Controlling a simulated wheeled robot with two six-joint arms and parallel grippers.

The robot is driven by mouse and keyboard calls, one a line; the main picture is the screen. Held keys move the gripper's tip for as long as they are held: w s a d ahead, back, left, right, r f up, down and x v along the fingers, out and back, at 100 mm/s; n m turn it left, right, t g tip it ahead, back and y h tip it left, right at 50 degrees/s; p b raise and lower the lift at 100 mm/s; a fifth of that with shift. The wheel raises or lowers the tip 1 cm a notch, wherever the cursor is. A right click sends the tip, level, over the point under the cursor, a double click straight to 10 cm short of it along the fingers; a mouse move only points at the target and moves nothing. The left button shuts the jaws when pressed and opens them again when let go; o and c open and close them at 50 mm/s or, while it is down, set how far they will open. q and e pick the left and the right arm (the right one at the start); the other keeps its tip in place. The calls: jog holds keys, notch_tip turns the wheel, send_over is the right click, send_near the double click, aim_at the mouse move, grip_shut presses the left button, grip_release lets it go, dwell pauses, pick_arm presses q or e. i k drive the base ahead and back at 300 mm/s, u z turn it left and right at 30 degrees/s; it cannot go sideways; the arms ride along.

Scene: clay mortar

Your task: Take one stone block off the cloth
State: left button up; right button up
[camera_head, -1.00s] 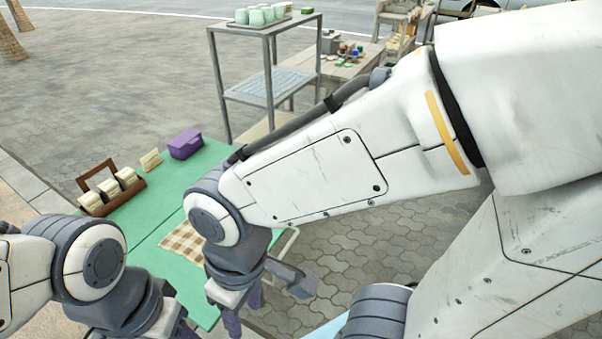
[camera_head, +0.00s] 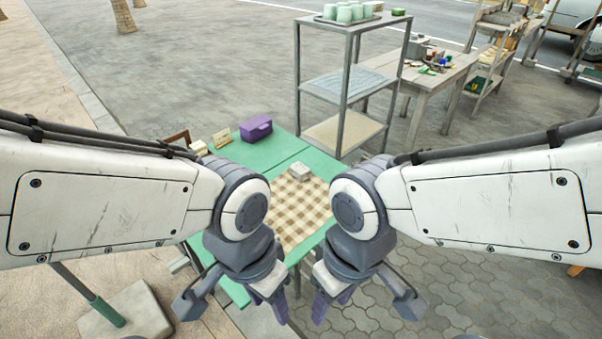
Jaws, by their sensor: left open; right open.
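The brown-and-cream checked cloth (camera_head: 292,222) lies on the green table (camera_head: 262,150). A small pale grey stone block (camera_head: 300,172) rests on the far part of the cloth; I cannot tell if it is a single block or more set close together. My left gripper (camera_head: 287,303) is open and empty, fingers down, at the near edge of the table. My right gripper (camera_head: 330,301) is open and empty beside it, near the table's front right corner. Both are well short of the block. My arms hide the sides of the cloth and table.
A purple box (camera_head: 256,128), a small sign (camera_head: 222,138) and a partly hidden brown rack (camera_head: 177,139) stand at the table's far left. A grey metal shelf (camera_head: 347,90) with pale green cups (camera_head: 350,13) stands just behind the table. Bare paving lies right of the table.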

aim_at(299, 171)
jog(key=z, duration=1)
jog(key=i, duration=2.25)
jog(key=u, duration=2.45)
